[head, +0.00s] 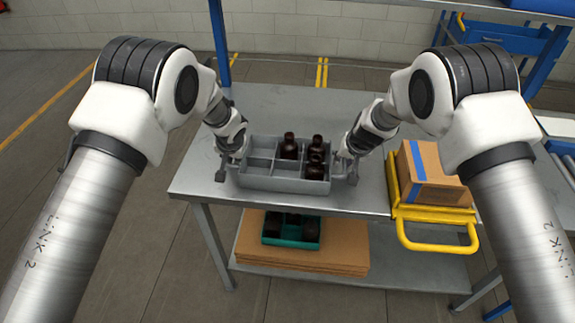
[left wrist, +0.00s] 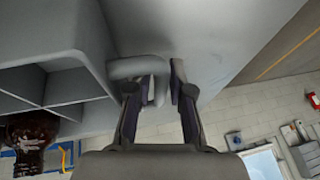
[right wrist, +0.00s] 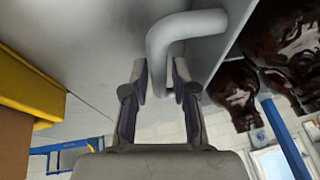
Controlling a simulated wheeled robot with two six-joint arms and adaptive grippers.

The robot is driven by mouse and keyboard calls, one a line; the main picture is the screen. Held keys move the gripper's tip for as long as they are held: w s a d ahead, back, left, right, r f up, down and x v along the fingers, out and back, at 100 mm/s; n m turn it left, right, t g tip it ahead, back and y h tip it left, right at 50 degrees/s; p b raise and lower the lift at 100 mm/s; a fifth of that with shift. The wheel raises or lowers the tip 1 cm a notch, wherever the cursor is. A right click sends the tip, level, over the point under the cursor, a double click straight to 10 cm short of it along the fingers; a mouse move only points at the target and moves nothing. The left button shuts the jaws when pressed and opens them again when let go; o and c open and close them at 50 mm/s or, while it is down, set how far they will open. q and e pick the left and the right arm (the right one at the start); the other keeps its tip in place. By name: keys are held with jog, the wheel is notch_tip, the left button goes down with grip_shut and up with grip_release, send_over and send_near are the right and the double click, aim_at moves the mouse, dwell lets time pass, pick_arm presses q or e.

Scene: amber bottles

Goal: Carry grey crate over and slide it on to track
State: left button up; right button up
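The grey crate (head: 283,184) is on the metal table near its front edge. It is divided into compartments; dark amber bottles (head: 315,166) stand in some on the right and back, and several on the left are empty. My left gripper (head: 224,172) is at the crate's left handle, with its fingers (left wrist: 157,82) either side of the bar and a narrow gap showing. My right gripper (head: 349,172) is at the right handle (right wrist: 185,25), with its fingers (right wrist: 160,80) around the bar, not visibly clamped. At the far right is a roller track (head: 562,165), partly cut off.
A yellow carrier (head: 433,214) holding a cardboard box (head: 432,172) stands right of the crate, at the table edge. A teal crate (head: 291,232) with dark bottles sits on cardboard on the lower shelf. The table (head: 270,105) behind the grey crate is clear.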

pick_arm(q)
jog(key=shift+r, duration=0.1)
grip_shut()
pick_arm(e)
jog(key=shift+r, duration=0.1)
grip_shut()
pick_arm(q)
jog(key=shift+r, duration=0.1)
pick_arm(e)
jog(key=shift+r, duration=0.1)
